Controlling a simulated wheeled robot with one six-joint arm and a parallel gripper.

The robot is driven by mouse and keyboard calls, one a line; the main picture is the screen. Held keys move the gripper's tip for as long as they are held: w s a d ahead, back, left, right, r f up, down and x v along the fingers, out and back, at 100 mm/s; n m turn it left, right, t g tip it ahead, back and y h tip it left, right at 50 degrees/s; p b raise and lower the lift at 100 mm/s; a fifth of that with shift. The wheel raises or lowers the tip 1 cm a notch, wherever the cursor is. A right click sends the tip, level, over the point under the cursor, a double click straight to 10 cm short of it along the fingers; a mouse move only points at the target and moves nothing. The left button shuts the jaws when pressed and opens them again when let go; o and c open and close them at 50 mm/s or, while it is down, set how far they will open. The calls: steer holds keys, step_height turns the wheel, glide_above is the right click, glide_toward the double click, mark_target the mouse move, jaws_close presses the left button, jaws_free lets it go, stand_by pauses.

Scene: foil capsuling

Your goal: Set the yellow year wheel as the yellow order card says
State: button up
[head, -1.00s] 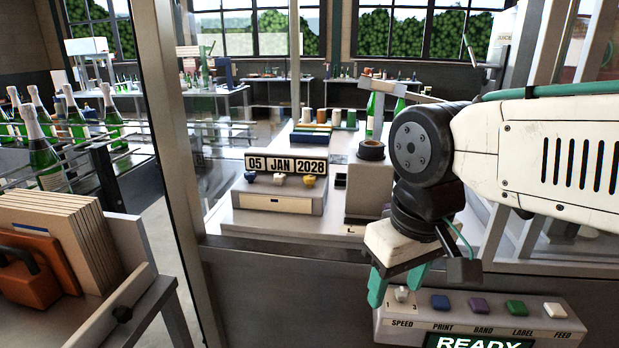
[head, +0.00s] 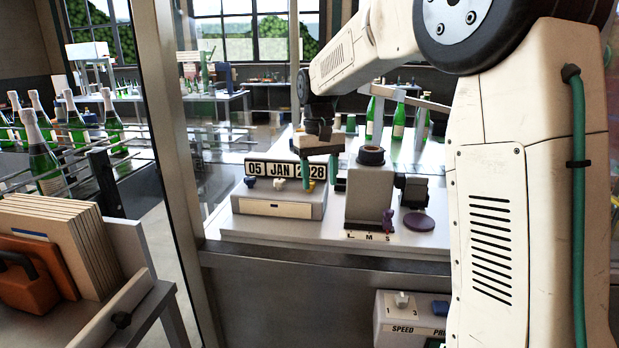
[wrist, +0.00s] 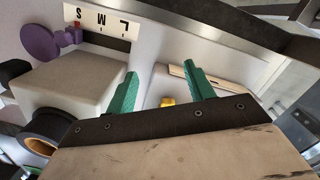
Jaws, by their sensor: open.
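The date stamp box (head: 268,205) stands on the bench behind the opening in the head view. Its display (head: 275,170) reads 05 JAN, with the year partly covered by my gripper; 28 shows. The yellow year wheel (head: 311,186) is at the right end of the row of knobs, mostly hidden by my gripper. In the wrist view, the yellow wheel (wrist: 167,102) shows between the bases of the green fingers, partly cut off by the gripper body. My gripper (wrist: 160,70) is open over the box, with nothing held. I cannot make out a yellow order card.
A blue knob (head: 250,181) and a white knob (head: 279,184) sit left of the yellow wheel. A grey block with a dark ring (head: 371,155), an L M S scale (head: 368,236) and a purple disc (head: 418,223) stand to the right. A metal post is left of the box.

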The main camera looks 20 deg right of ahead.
glide_above(312, 184)
steer(key=shift+s+a+r, duration=0.1)
steer(key=shift+r, duration=0.1)
steer(key=w+r, duration=0.1)
steer(key=w+r+t, duration=0.1)
steer(key=r, duration=0.1)
step_height(312, 184, down, 8)
steer(key=shift+s+r, duration=0.15)
steer(key=shift+c, duration=0.3)
steer(key=c, duration=0.9)
